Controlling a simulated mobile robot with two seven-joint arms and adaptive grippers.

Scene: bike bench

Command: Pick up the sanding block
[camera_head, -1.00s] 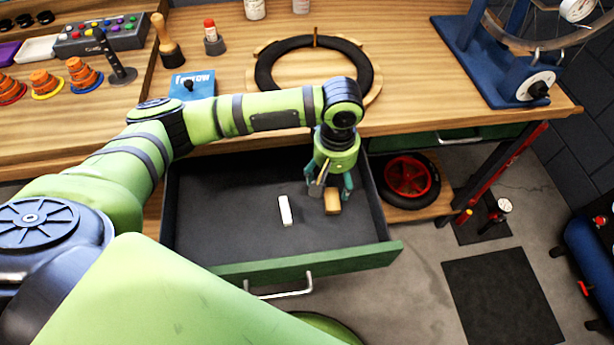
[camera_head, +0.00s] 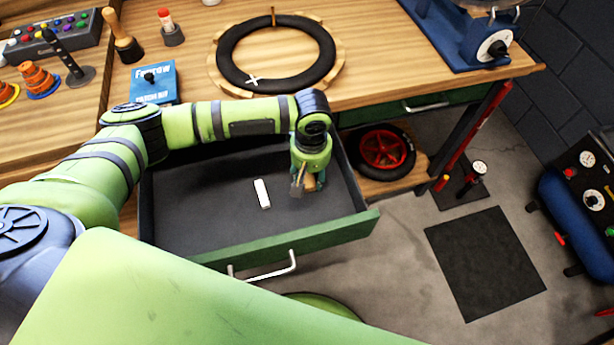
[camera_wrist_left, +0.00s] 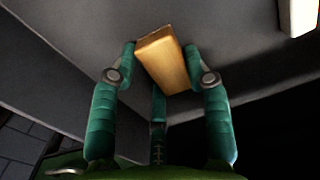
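The sanding block, which I take to be the tan block (camera_head: 310,183), is inside the open drawer (camera_head: 200,220), right of a white block (camera_head: 262,194). My left gripper (camera_head: 309,184) points down into the drawer over it. In the left wrist view the tan block (camera_wrist_left: 167,60) sits between the fingertips of the left gripper (camera_wrist_left: 160,55), with a finger against each side. Whether it touches the drawer floor is hard to tell. My right gripper is not in view.
The drawer's green front (camera_head: 290,240) and dark side walls surround the gripper. The bench top (camera_head: 190,75) overhangs behind, with a tyre (camera_head: 228,62) and a blue box (camera_head: 153,82) on it. The drawer's left part is bare.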

